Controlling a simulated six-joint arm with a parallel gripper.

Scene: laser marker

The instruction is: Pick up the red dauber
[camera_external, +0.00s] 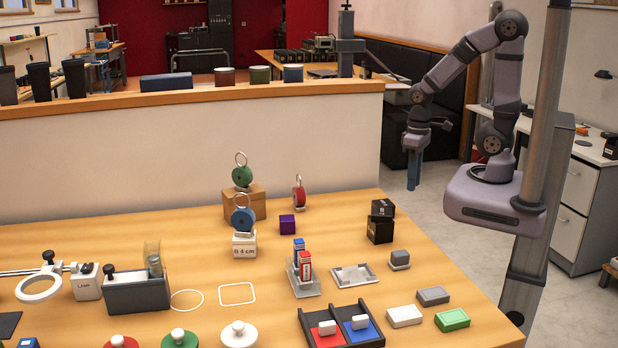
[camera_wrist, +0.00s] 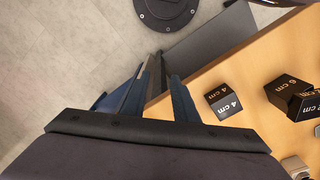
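A small upright red block-like item with a white label (camera_external: 305,266) stands in a light grey holder (camera_external: 308,290) on the table, in front of a similar blue one (camera_external: 299,245). It looks like the red dauber, but it is too small to be sure. It does not show in the wrist view. My gripper (camera_external: 413,184) points down beyond the table's right edge, far from the holder and to its upper right. In the wrist view my gripper's two blue fingers (camera_wrist: 160,82) are apart with nothing between them.
Black cubes (camera_external: 380,230) stand near the table's far right corner; they also show in the wrist view (camera_wrist: 223,101). A red ringed disc (camera_external: 299,195) stands behind. A low wall (camera_external: 180,160) borders the table's back.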

